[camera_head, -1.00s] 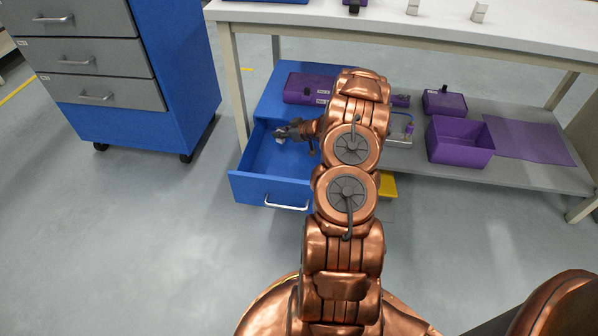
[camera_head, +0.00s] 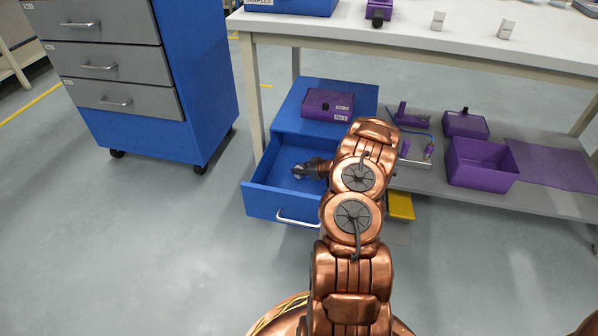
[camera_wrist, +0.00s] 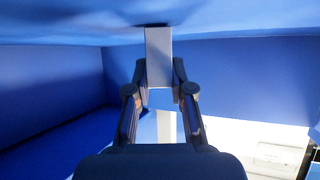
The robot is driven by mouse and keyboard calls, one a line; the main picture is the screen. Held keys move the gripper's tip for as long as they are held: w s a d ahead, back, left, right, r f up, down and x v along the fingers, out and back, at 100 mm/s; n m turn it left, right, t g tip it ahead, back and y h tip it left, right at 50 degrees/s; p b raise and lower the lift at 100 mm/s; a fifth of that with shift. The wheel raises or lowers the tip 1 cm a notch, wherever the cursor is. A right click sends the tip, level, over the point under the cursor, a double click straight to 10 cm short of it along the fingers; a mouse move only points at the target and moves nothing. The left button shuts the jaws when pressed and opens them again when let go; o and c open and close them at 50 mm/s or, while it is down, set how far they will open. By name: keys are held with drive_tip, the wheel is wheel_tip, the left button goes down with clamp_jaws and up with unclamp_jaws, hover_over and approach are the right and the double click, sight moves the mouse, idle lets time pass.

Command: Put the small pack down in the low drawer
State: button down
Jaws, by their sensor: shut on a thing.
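The low drawer (camera_head: 264,187) is blue and pulled open under the table. My gripper (camera_head: 302,170) is inside the drawer's opening, low between its walls. The wrist view also shows my gripper (camera_wrist: 160,92), with its two fingers shut on a small pale grey pack (camera_wrist: 159,50). In the wrist view the pack's far end is at, or very close to, a blue drawer surface; I cannot tell for certain whether it touches. In the head view the pack is mostly hidden by the gripper.
A purple box (camera_head: 327,104) lies on top of the blue cabinet (camera_head: 296,120). A purple open bin (camera_head: 482,180) and a smaller purple box (camera_head: 466,124) stand on the low shelf (camera_head: 540,207) at right. A grey and blue drawer cabinet (camera_head: 200,90) stands at left.

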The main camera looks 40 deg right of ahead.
idle(0.3)
drive_tip(key=c, duration=1)
unclamp_jaws()
drive_tip(key=shift+f, duration=0.1)
drive_tip(key=shift+c, duration=0.2)
